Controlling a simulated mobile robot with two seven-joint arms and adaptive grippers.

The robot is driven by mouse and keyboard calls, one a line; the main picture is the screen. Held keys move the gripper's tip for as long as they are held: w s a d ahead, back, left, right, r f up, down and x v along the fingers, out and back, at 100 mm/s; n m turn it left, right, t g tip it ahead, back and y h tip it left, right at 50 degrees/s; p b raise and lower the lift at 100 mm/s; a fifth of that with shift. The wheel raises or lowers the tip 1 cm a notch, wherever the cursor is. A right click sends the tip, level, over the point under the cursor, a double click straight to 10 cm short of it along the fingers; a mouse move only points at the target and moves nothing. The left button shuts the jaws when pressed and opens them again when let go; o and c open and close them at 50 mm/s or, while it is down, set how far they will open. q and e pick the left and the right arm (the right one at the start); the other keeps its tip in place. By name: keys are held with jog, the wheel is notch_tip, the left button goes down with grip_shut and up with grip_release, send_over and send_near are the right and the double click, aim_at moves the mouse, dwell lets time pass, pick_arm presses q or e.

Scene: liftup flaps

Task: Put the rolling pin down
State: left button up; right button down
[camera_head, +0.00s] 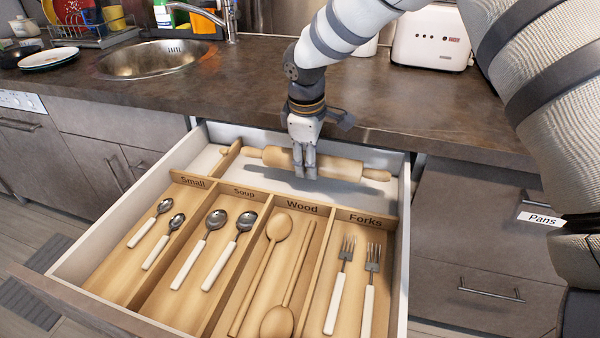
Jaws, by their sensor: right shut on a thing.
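The wooden rolling pin (342,170) lies crosswise in the back section of the open drawer (403,215), behind the labelled compartments. My right gripper (304,172) comes down from above and is shut on the pin near its middle. A shadow on the drawer floor in front of the pin suggests a small gap beneath it, but I cannot tell whether it touches. The fingers hide part of the roller. My left gripper is out of view.
The wooden organizer (302,208) holds small spoons, soup spoons, wooden spoons and forks. A wooden piece (230,155) stands by the pin's left end. The counter (400,110) edge is close behind; a toaster (431,38) and sink (155,59) are farther back.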

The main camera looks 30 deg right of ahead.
jog(key=shift+w+f, duration=0.3)
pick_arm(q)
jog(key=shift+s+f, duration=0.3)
pick_arm(e)
jog(key=shift+w+a+f, duration=0.1)
jog(key=shift+w+f, duration=0.05)
jog(key=shift+f, duration=0.7)
jog(key=shift+w+f, duration=0.15)
jog(key=shift+f, duration=0.65)
jog(key=shift+f, duration=0.2)
jog(key=c, duration=1)
grip_release()
jog(key=r, duration=0.4)
jog(key=s+a+r, duration=0.1)
jog(key=r, duration=0.3)
jog(key=r+p, duration=0.1)
jog(key=r, duration=0.3)
jog(key=shift+s+a+r, duration=0.1)
jog(key=shift+s+a, duration=0.2)
jog(key=shift+a, duration=0.1)
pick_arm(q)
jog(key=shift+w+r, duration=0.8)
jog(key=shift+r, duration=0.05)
